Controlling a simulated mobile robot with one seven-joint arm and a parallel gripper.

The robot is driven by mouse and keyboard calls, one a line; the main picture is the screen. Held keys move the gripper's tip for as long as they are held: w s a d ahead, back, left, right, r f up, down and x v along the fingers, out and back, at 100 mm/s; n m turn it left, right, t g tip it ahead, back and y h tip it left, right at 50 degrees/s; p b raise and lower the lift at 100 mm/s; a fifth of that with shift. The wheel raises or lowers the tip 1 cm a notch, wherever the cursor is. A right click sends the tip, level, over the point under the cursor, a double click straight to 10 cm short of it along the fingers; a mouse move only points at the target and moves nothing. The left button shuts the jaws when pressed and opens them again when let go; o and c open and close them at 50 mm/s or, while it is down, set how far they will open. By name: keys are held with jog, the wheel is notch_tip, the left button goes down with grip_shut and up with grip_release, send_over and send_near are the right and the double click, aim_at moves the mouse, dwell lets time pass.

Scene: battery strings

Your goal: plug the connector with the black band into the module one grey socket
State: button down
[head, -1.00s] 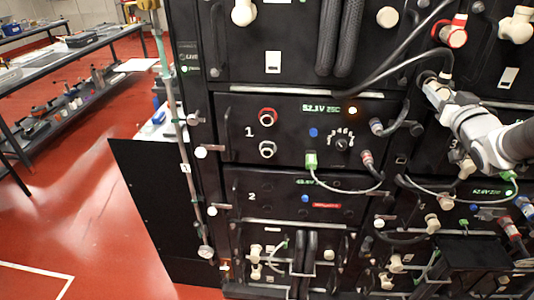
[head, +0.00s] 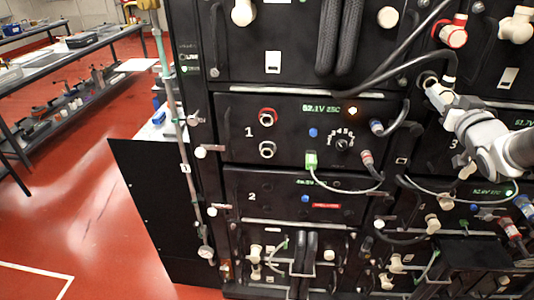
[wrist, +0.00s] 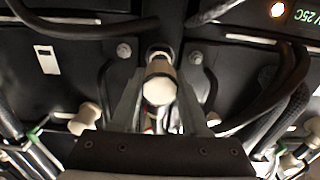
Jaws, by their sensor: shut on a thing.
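Module one (head: 235,110) is the black panel marked "1". Its grey socket (head: 267,149) sits below its red socket (head: 267,117), and both look empty. My gripper (head: 432,88) is right of and higher than these sockets. In the wrist view my gripper (wrist: 160,105) is shut on a cream-ended connector (wrist: 158,88), which lies between its two fingers and points at a dark bracket.
A blue-banded connector (head: 376,127) and a red-banded one (head: 366,155) are plugged at module one's right. A green plug (head: 311,160) with a grey cable sits low on the panel. A grey pipe (head: 175,110) stands left of the rack. The space before module one is clear.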

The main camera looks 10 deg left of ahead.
jog(key=shift+s+d, duration=0.1)
jog(key=shift+s, duration=2.45)
